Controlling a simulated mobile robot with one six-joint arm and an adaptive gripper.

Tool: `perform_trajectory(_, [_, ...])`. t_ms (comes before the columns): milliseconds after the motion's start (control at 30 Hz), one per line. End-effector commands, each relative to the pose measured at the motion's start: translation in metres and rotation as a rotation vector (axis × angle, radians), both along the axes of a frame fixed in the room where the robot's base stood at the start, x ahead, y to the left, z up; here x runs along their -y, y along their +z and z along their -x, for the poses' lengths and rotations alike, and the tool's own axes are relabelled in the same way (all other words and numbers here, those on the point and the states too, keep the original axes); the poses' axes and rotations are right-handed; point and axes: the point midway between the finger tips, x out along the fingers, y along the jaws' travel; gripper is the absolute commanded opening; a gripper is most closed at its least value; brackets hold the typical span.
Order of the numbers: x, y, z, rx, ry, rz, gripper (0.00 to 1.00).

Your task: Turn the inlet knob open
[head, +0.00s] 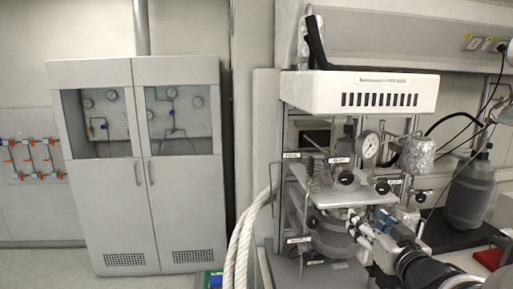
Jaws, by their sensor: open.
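The pressure reactor stand (335,195) is at the right in the head view, with several small black knobs. One black knob (347,178) and another black knob (383,187) sit on its upper plate below the round gauge (368,145). A further black knob (312,222) is lower on the left side. White labels mark the fittings, but they are too small to read, so I cannot tell which knob is the inlet. My gripper (359,229) reaches in from the lower right, in front of the reactor vessel, below the plate. It is open, and its fingertips look small and partly merged with the fittings behind.
A white vented box (362,93) overhangs the reactor. A foil-wrapped part (418,155) and hoses crowd its right side. A thick white hose (245,232) hangs at the left. A grey cabinet (145,225) stands further left, with clear floor before it.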

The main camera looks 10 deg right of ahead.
Motion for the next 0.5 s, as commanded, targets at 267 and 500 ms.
perform_trajectory(267, [0.023,0.039,0.012,0.112,0.083,-0.085,0.56])
perform_trajectory(500, [0.020,0.038,-0.013,0.118,0.093,-0.089,0.56])
